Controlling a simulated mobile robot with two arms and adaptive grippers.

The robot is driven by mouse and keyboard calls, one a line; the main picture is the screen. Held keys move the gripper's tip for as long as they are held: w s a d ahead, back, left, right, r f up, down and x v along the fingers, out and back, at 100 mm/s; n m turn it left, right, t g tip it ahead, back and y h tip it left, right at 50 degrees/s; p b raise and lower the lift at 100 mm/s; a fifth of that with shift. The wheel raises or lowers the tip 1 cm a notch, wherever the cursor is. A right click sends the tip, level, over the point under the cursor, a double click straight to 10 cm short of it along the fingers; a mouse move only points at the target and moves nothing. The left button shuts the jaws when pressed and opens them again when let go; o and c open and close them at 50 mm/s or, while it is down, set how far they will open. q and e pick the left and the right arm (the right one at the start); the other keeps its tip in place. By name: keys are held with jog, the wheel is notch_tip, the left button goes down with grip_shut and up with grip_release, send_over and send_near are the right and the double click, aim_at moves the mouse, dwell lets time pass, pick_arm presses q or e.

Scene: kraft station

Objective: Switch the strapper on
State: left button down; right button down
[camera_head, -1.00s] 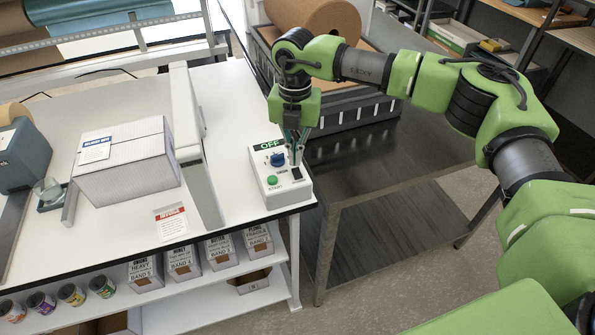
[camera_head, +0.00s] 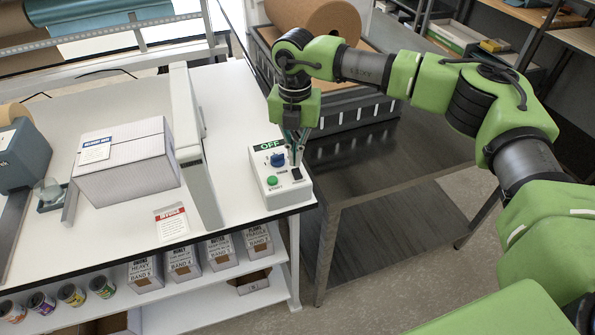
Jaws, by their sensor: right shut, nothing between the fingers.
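The strapper's control box (camera_head: 270,194) is a small white box at the right end of the white table. It carries a green OFF display (camera_head: 269,146), a blue knob (camera_head: 277,160), a green button (camera_head: 271,181) and a dark switch (camera_head: 297,175). My right gripper (camera_head: 296,163) is shut and empty, pointing down at the dark switch, just right of the blue knob. I cannot tell whether its tips touch the box. My left gripper is not in view.
A grey upright frame (camera_head: 195,150) stands across the table left of the box. A white carton (camera_head: 126,160) and a red-headed card (camera_head: 171,221) lie further left. A dark metal table (camera_head: 395,160) stands to the right, with a grey crate (camera_head: 350,112) behind.

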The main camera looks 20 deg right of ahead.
aim_at(295, 169)
jog(key=shift+f+b, duration=0.95)
jog(key=shift+f, duration=0.3)
dwell(0.4)
jog(key=shift+s, duration=0.1)
jog(key=shift+r+p, duration=0.55)
jog(key=shift+r, duration=0.25)
jog(key=shift+r+p, duration=1.2)
jog(key=shift+r, duration=1.55)
jog(key=shift+f, duration=0.1)
